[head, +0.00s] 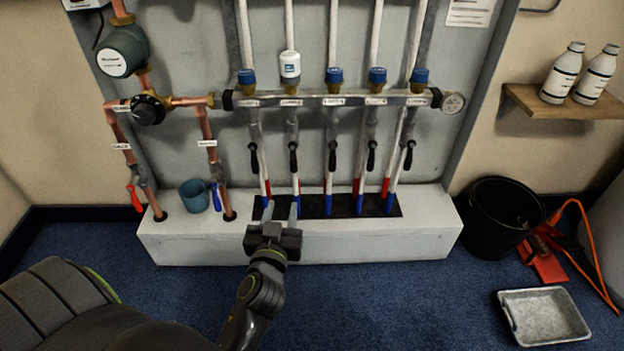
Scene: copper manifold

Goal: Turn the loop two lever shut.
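A row of several black levers hangs below the manifold bar (320,101), all pointing roughly down along their pipes. The second lever from the left (293,158) probably belongs to loop two, but the small labels are too blurred to read surely. My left gripper (281,210) is below that lever, in front of the white plinth, with its fingers pointing up. The fingers are apart with nothing between them, and they appear clear of the levers and pipes. My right gripper is not in view.
Neighbouring black levers (254,159) (331,157) hang close on either side. Copper pipes with red (135,198) and blue (215,196) handles and a teal cup (194,195) are at left. The white plinth (190,245) juts out below. A black bucket (500,220) and grey tray (543,316) are at right.

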